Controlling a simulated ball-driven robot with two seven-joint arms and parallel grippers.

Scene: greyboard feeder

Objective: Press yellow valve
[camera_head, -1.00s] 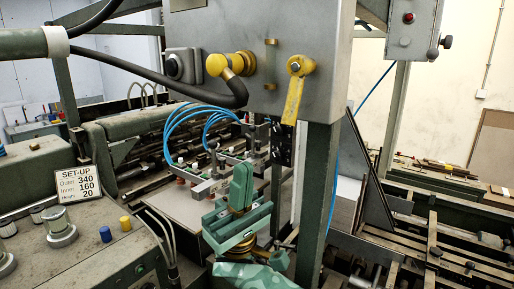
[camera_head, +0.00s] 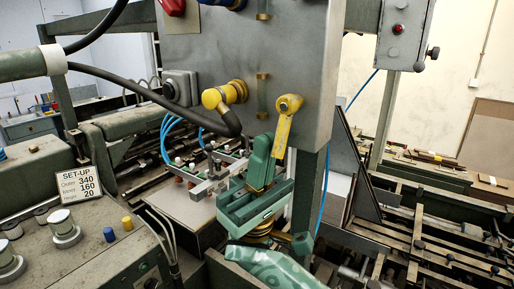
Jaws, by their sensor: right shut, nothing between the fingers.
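The yellow valve (camera_head: 286,120) is a flat lever hanging down from a round pivot on the front of the grey metal cabinet (camera_head: 300,60). My right gripper (camera_head: 262,146), green, comes up from the bottom of the picture. Its fingers are shut with nothing between them. The fingertips stand just left of the lever's lower end and overlap its edge in the picture. I cannot tell whether they touch it. My left gripper is not in view.
A yellow elbow fitting (camera_head: 225,95) with a black hose sits left of the valve. Blue tubes (camera_head: 168,135) run down to the feeder. A control desk with a set-up sign (camera_head: 80,182) stands at left. A green post (camera_head: 306,195) stands below the cabinet.

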